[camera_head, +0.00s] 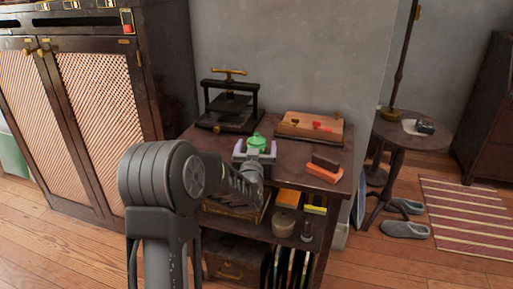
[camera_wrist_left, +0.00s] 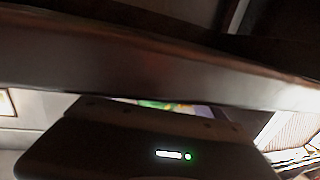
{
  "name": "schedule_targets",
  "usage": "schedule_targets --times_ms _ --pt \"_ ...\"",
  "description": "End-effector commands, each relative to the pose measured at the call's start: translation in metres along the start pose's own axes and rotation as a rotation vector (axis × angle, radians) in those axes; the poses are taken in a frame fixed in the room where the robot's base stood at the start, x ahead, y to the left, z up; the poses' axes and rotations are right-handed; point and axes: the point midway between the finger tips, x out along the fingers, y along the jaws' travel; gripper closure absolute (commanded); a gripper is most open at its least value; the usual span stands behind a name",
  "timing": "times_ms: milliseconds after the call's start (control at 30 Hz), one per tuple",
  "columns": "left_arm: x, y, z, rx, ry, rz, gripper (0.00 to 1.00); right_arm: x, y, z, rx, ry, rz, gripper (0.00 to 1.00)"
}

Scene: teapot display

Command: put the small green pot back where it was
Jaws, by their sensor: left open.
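The small green pot (camera_head: 257,142) stands on the top of the dark wooden shelf unit, near its middle. My left gripper (camera_head: 255,149) is open, with its pale purple-grey fingers to either side of the pot in the head view. I cannot tell whether the fingers touch it. The pot's lower part is hidden by the gripper. In the left wrist view a dark bar crosses the picture, and only a thin strip of blurred green shows above the gripper's body. My right gripper is not in view.
On the shelf unit's top (camera_head: 300,175) stand a black press (camera_head: 230,105) at the back left, a wooden board (camera_head: 310,127) with red and brass pieces behind, and dark and orange blocks (camera_head: 325,172) at the right. A round side table (camera_head: 410,135) stands further right.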

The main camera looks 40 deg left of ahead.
Motion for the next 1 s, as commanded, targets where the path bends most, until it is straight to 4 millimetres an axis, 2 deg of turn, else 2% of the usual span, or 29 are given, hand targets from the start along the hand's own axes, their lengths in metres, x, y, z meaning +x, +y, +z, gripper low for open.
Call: schedule_targets --times_ms 133,1000 --pt "-0.0001 0.0 -0.0001 0.0 0.0 0.0 0.17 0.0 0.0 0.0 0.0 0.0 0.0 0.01" --pt "-0.0002 0.0001 0.0 0.0 0.0 0.0 0.88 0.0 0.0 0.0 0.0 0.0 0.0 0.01"
